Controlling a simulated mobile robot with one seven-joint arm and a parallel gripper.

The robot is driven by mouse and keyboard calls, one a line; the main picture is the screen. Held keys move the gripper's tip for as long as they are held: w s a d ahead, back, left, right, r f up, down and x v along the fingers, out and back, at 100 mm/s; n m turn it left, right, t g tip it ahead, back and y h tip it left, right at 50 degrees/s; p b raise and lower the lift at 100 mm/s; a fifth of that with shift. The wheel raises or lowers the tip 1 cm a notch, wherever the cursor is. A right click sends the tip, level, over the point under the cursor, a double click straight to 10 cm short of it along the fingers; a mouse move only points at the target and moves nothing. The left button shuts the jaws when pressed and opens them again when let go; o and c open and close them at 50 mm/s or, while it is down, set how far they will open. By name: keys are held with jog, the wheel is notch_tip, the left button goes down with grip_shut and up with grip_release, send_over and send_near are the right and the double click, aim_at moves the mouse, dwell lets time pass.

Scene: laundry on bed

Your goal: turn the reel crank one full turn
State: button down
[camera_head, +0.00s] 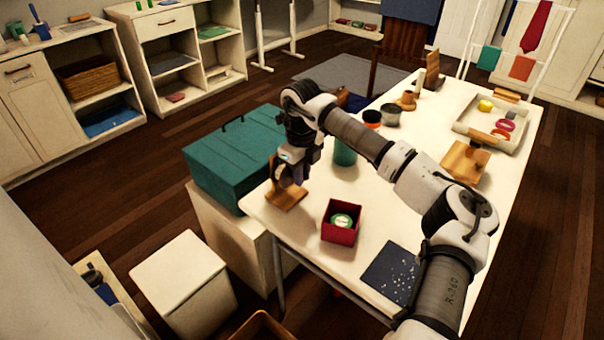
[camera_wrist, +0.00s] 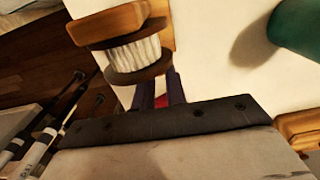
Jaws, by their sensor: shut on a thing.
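The reel (camera_wrist: 137,55) is wound with white thread between two dark discs. It sits on a wooden stand (camera_wrist: 108,24), whose base (camera_head: 287,197) shows at the table's near left corner in the head view. My gripper (camera_wrist: 160,92) is beside the reel in the wrist view, its two dark fingers shut on a small red piece (camera_wrist: 161,101), which seems to be the crank's handle. The rest of the crank is hidden by the fingers and the reel's disc. In the head view my wrist hangs over the stand and hides much of the reel.
A red box (camera_head: 340,234) with a round green-and-white thing in it stands right of the stand. A green cylinder (camera_head: 344,153) stands behind. A teal chest (camera_head: 232,160) is close on the left. A dark blue mat (camera_head: 391,272) lies near the front.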

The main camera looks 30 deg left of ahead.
jog(key=shift+f, duration=0.1)
jog(key=t+b, duration=0.1)
jog(key=b, duration=0.1)
jog(key=t+b, duration=0.2)
jog(key=b, duration=0.1)
jog(key=t+b, duration=0.1)
jog(key=b, duration=0.2)
jog(key=shift+s+h, duration=0.25)
jog(key=shift+h, duration=0.05)
jog(key=t+b, duration=0.1)
jog(key=b, duration=0.1)
jog(key=t+b, duration=0.1)
jog(key=b, duration=0.2)
jog(key=shift+s+r+t, duration=0.15)
jog(key=shift+r+t, duration=0.05)
jog(key=shift+t, duration=0.2)
jog(key=shift+s+r+t+h+b, duration=0.1)
jog(key=shift+r+t+h+b, duration=0.15)
jog(key=shift+t+b, duration=0.4)
jog(key=shift+r+b, duration=0.1)
jog(key=shift+b, duration=0.2)
jog(key=c, duration=1.4)
grip_release()
jog(key=shift+c, duration=0.2)
